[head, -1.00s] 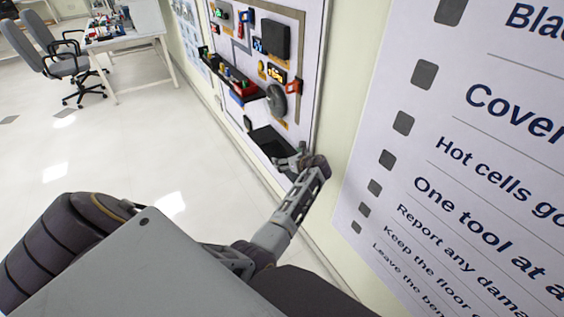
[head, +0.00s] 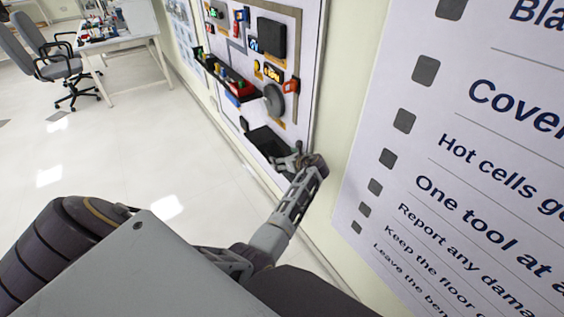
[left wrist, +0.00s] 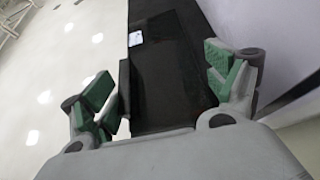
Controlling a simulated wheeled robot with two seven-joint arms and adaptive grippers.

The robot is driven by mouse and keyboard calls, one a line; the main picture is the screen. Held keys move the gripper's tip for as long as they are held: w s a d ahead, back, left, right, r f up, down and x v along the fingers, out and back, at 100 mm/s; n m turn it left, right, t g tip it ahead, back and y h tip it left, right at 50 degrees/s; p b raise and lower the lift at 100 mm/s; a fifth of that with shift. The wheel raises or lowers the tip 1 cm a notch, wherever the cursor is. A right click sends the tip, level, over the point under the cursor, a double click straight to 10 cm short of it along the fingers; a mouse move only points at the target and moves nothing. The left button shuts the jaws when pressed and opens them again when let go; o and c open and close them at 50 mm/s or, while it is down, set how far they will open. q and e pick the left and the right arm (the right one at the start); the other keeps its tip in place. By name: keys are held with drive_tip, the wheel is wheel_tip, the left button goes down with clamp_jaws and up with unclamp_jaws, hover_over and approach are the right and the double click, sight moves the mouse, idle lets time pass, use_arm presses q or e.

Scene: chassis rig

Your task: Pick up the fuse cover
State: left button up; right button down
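My left gripper (head: 290,163) is at the low end of the wall board, beside a black open bin (head: 262,136). In the left wrist view the left gripper (left wrist: 160,86) is open, its green-padded fingers wide apart. Between and beyond them lies the black bin (left wrist: 165,85), with a small white label (left wrist: 136,39) at its far end. A dark upright edge (left wrist: 124,95) stands close by the left finger; I cannot tell whether they touch. I cannot make out for certain which thing is the fuse cover. My right gripper is not in view.
The wall board (head: 304,60) carries a black shelf (head: 222,75) with coloured parts, a black box (head: 271,38) and a grey disc (head: 274,97). A lettered poster (head: 470,160) hangs at right. A chair (head: 50,65) and table (head: 120,45) stand far left. Open floor lies between.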

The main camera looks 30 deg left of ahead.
use_arm(q)
drive_tip(key=c, duration=0.7)
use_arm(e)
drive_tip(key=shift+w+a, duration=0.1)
use_arm(q)
drive_tip(key=shift+o, duration=0.2)
drive_tip(key=shift+r, duration=0.1)
